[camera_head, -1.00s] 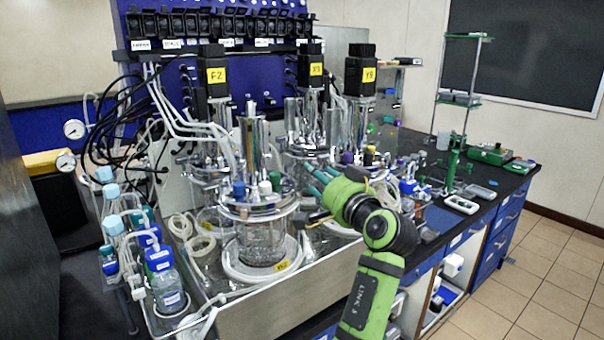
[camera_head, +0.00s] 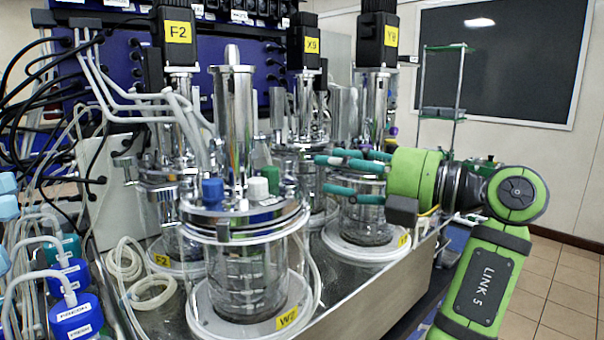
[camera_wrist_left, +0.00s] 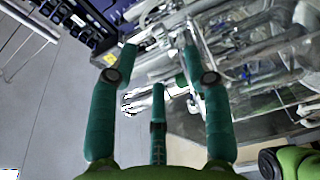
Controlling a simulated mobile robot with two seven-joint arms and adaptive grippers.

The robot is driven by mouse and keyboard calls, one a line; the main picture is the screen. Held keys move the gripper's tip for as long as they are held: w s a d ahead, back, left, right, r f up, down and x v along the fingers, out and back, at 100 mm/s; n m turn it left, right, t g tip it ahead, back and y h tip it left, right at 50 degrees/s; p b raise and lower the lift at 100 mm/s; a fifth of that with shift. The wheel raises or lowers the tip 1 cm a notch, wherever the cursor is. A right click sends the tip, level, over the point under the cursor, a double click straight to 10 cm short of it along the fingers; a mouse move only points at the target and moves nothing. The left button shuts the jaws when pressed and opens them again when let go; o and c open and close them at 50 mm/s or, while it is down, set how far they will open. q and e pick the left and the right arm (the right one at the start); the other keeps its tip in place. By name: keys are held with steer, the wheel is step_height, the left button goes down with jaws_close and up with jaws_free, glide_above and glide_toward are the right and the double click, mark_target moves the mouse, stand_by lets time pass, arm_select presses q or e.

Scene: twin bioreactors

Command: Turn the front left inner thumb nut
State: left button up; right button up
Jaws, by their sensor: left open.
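The front bioreactor (camera_head: 250,275) is a glass vessel with a steel lid (camera_head: 245,215) bearing blue, white and green caps. The front left inner thumb nut is too small to pick out among the lid fittings. My left gripper (camera_head: 323,173) has teal fingers pointing left. It appears right of the front lid, overlapping another reactor (camera_head: 365,220) in the picture. The left wrist view shows the gripper (camera_wrist_left: 159,65) with its fingers spread and nothing between them. Steel fittings and tubing (camera_wrist_left: 250,50) lie beyond the fingers, partly hidden. My right gripper is not in view.
Tall steel columns with black motors (camera_head: 178,38) rise behind the front reactor. Clear tubing (camera_head: 135,275) coils at its left, near blue-capped bottles (camera_head: 75,310). A green-framed shelf (camera_head: 440,112) stands at the back right. Open floor (camera_head: 565,290) lies at the right.

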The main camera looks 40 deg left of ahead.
mark_target(294, 161)
arm_select(q)
steer(key=a, duration=0.2)
steer(key=s+a+p, duration=0.1)
steer(key=a, duration=0.1)
steer(key=a+p, duration=0.1)
steer(key=a, duration=0.1)
steer(key=shift+s+a+r, duration=0.1)
steer(key=shift+s+a, duration=0.1)
steer(key=shift+s, duration=0.1)
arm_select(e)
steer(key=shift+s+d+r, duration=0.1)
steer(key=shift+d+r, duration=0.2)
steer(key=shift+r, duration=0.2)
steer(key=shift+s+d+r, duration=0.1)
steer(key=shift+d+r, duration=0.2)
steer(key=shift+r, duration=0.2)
